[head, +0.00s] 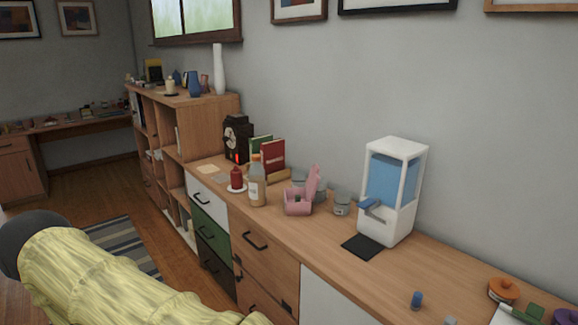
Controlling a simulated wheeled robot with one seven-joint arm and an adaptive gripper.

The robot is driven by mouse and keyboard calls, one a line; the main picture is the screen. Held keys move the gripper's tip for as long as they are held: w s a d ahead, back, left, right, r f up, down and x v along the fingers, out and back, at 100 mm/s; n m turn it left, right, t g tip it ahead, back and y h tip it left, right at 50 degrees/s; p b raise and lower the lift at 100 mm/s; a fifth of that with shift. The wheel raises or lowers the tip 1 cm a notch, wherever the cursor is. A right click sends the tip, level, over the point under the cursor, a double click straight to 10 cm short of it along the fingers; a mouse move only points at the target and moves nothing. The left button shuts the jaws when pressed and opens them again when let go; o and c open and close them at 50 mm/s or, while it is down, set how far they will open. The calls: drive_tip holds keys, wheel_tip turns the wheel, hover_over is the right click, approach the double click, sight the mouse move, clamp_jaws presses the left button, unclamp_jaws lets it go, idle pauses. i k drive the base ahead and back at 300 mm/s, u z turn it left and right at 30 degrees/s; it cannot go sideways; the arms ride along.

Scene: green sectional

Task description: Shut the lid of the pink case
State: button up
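The pink case (297,205) stands on the long wooden sideboard, near the middle of the head view. Its lid (313,183) is open and stands nearly upright at the back right of the case. What lies inside the case is too small to tell. My gripper is not seen in this view. A yellow padded shape with a dark round end fills the lower left, likely part of my arm.
A bottle (257,183) stands just left of the case, and a grey jar (341,204) just right. A white and blue dispenser (391,190) stands farther right, with a black mat (362,245) before it. The sideboard's (305,232) front strip before the case is clear.

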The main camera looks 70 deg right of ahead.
sight(313, 179)
drive_tip(key=z, duration=0.25)
drive_tip(key=i, duration=0.1)
drive_tip(key=z, duration=2.15)
